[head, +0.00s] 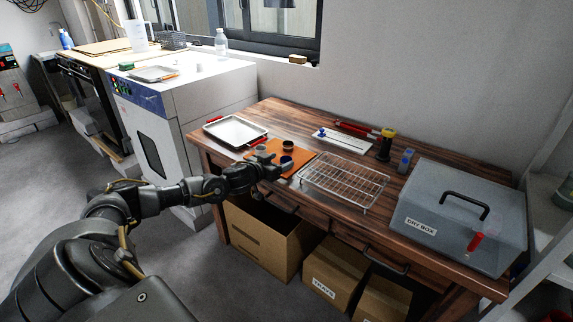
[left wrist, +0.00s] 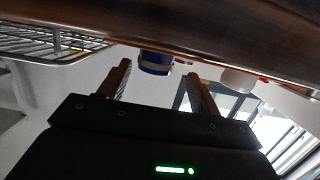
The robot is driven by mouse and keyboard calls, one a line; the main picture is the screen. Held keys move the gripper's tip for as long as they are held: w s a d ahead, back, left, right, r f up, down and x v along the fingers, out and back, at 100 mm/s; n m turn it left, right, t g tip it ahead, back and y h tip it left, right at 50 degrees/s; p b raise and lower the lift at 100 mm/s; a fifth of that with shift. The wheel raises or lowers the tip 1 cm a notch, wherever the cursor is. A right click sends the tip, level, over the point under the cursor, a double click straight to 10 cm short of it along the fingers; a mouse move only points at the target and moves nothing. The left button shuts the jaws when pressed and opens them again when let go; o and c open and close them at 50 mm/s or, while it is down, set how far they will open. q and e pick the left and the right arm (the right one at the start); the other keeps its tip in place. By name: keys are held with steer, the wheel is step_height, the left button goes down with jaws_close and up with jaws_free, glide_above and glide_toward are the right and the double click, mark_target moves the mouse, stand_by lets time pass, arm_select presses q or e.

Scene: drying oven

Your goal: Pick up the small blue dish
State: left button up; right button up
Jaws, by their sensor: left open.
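The small blue dish (head: 286,160) sits on the orange mat (head: 300,155) on the wooden table in the head view, partly hidden by my left gripper (head: 277,167). My right gripper is in neither view.
A grey dish (head: 262,149) and a dark dish (head: 288,146) stand close by on the mat. A wire rack (head: 345,181) is just right, a metal tray (head: 235,131) left. The dry box (head: 460,215) fills the table's right end.

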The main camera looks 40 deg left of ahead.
mark_target(289, 158)
arm_select(q)
steer(key=w, duration=0.3)
steer(key=w+f, duration=0.1)
steer(key=shift+w+d, duration=0.2)
steer(key=shift+d, duration=0.1)
steer(key=shift+w, duration=0.3)
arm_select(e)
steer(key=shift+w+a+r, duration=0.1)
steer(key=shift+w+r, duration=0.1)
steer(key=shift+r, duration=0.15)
arm_select(q)
steer(key=c, duration=1)
steer(key=shift+c, duration=0.2)
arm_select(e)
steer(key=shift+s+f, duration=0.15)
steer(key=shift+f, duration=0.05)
arm_select(q)
steer(key=shift+r, duration=0.1)
